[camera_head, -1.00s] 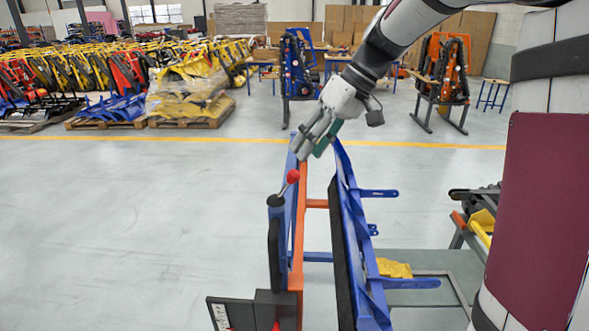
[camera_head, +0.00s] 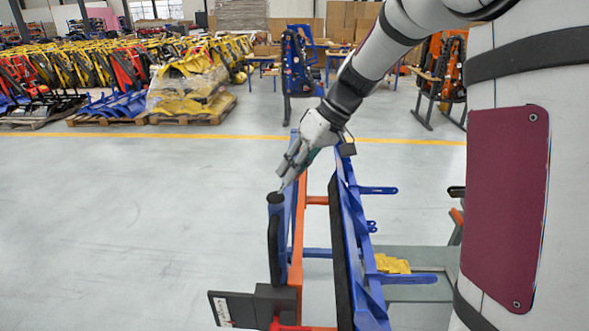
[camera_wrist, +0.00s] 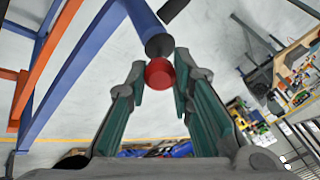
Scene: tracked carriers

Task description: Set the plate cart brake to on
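The plate cart (camera_head: 297,240) is a blue and orange frame with an upright blue plate (camera_head: 345,240) on its right. Its brake lever has a red ball knob (camera_wrist: 160,73), which shows in the wrist view; in the head view my gripper hides it. The lever pivots near a dark round cap (camera_head: 275,198) on the blue post. My gripper (camera_head: 284,183) is at the lever, just above and right of the cap. In the wrist view my gripper (camera_wrist: 160,75) is open, with the knob between its fingertips and narrow gaps seeming to show on both sides.
Blue bracket arms (camera_head: 378,190) stick out right of the plate. A grey table (camera_head: 420,260) with a yellow part (camera_head: 392,264) stands to the right. Pallets of yellow parts (camera_head: 188,92) are at the back left. The floor left of the cart is clear.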

